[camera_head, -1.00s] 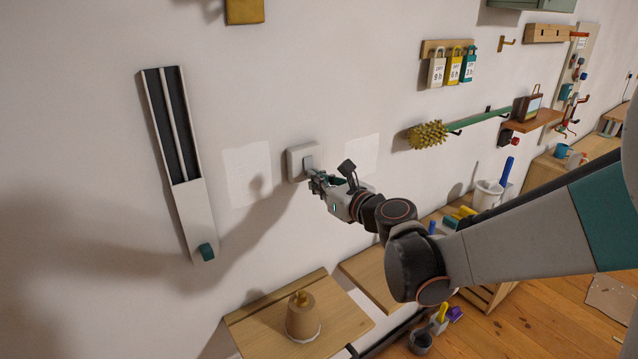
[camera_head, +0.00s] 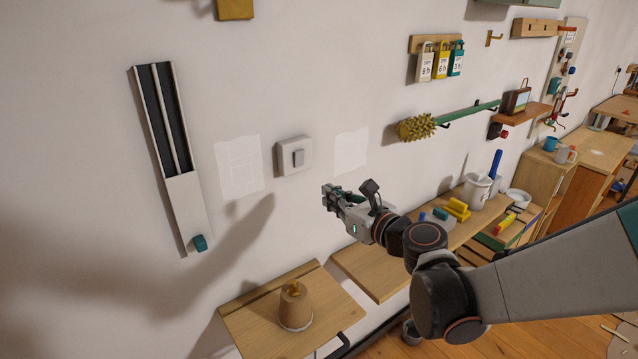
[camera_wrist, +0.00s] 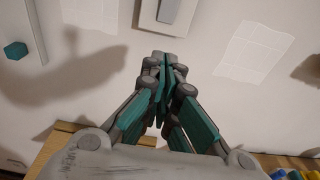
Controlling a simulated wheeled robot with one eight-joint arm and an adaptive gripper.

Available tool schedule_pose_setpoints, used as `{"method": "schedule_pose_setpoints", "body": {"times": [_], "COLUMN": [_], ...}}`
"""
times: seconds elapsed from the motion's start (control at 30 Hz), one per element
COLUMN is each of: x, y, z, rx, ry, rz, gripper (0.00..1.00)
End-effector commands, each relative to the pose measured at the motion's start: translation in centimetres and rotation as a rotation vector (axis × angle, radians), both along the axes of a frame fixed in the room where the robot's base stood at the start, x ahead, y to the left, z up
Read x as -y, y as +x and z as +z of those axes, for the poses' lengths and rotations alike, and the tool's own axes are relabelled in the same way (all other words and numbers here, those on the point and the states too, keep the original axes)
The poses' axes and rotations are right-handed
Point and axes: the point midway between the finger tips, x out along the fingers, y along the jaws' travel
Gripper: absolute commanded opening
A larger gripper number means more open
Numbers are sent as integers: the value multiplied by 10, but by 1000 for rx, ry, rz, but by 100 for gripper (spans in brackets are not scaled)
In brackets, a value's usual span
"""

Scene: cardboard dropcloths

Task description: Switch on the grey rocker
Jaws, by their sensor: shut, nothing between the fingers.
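The grey rocker (camera_head: 298,158) sits in a square pale switch plate (camera_head: 282,164) on the wall, left of and above my gripper in the head view. In the wrist view the rocker (camera_wrist: 169,11) and its plate (camera_wrist: 148,22) show at the top edge, partly cut off, beyond my fingertips. My gripper (camera_head: 327,193) is shut and empty, apart from the switch and below it to the right. Its fingertips also show in the wrist view (camera_wrist: 163,62). I cannot tell from these frames which way the rocker is tipped.
Pale paper sheets (camera_head: 239,166) (camera_head: 351,150) flank the switch. A tall slider panel (camera_head: 187,213) is to the left. A small wooden shelf (camera_head: 245,325) with a tan bell-shaped object (camera_head: 295,307) is below. A spiky yellow brush head (camera_head: 417,127) hangs to the right.

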Motion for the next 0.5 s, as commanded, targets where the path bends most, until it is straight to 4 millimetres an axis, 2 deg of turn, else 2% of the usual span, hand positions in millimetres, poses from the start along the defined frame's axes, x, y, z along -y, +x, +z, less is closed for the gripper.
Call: {"method": "schedule_pose_setpoints", "body": {"times": [0.2, 0.5], "x": [17, 20], "y": [-24, -30], "z": [-3, -5], "rx": [1, 0], "ry": [-1, 0], "rz": [-1, 0], "gripper": [0, 0]}}
